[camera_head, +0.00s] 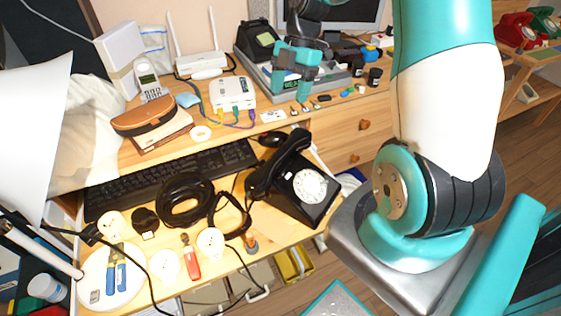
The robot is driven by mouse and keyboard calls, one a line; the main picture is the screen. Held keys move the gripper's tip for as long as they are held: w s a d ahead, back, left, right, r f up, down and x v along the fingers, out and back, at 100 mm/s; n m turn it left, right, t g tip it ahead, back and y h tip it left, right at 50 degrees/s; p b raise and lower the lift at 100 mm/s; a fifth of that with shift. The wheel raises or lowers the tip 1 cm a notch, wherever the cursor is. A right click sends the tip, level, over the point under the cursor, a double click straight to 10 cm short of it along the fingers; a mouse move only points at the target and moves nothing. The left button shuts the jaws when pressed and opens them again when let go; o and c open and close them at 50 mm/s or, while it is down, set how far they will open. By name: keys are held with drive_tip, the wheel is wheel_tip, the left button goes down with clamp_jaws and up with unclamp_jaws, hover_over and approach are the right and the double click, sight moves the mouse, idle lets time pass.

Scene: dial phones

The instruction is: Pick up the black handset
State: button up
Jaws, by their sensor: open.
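The black handset (277,168) lies slantwise along the left side of a black dial phone (322,207) with a white dial. The phone stands on the lower wooden surface at the picture's middle. A coiled black cord (228,218) lies to its left. My teal gripper (290,88) is at the top middle, in front of the grey equipment on the upper desk. It is open, points down and appears empty. It is apart from the handset, farther back. Its height above the desk is hard to tell.
A black keyboard (170,180), a cable coil (186,200) and a red-handled tool (192,262) lie left of the phone. A white router (233,93) and a brown case (143,116) stand on the upper desk. Another black phone (259,40) stands at the back. My arm covers the right.

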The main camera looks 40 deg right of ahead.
sight(282, 151)
drive_tip(key=shift+n, duration=0.5)
drive_tip(key=x, duration=0.4)
drive_tip(key=d+x, duration=0.1)
drive_tip(key=x, duration=0.3)
drive_tip(key=d+x, duration=0.1)
drive_tip(key=x, duration=0.3)
drive_tip(key=shift+a+f, duration=0.1)
drive_tip(key=shift+f, duration=0.4)
drive_tip(key=shift+p+x, duration=0.45)
drive_tip(key=shift+x, duration=2.4)
drive_tip(key=shift+s, duration=0.2)
